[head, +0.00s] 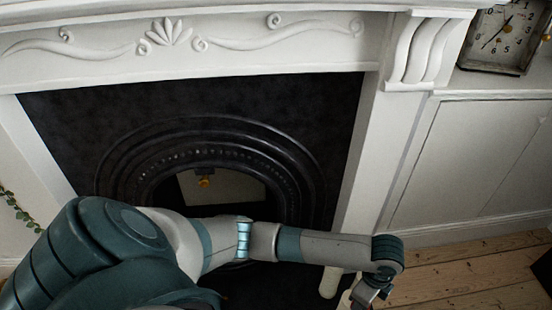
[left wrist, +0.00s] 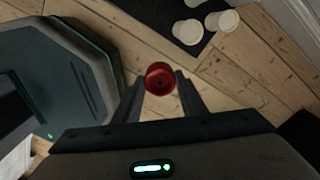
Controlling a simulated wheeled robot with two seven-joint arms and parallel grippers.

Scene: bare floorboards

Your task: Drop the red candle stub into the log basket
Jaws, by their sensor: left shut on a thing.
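The red candle stub (left wrist: 160,78) is a short round piece seen end-on in the left wrist view. My left gripper (left wrist: 160,92) is shut on it, with one dark finger on each side. Floorboards show beneath it. In the head view my left arm reaches across in front of the fireplace, and its gripper (head: 368,292) is at the bottom edge, partly cut off; the stub cannot be made out there. No log basket can be clearly identified in either view. My right gripper is not in view.
Pale candles (left wrist: 187,32) stand on or by the dark hearth (left wrist: 150,12); one pale cylinder (head: 330,282) shows beside my arm. A dark object (head: 543,268) is cut off at the right edge. Bare floorboards (head: 470,275) lie right of the fireplace.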

